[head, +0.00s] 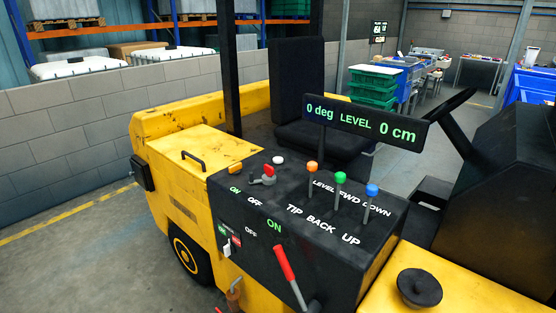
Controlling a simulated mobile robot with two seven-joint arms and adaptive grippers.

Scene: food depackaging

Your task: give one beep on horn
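A yellow forklift truck (190,155) fills the middle of the head view, with a black control console (260,230) on it. No control carries a readable horn label. A small white round button (278,159) sits on the console's top near its far edge. A black round knob (419,288) stands on the yellow body at the lower right. I cannot tell which of these is the horn. Neither gripper shows in this view.
Orange (312,167), green (340,178) and blue (372,190) levers stand on the console. A display (362,123) reads 0 deg LEVEL 0 cm. A red-handled lever (284,262) rises in front. The steering wheel (462,105) and seat (297,85) are behind.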

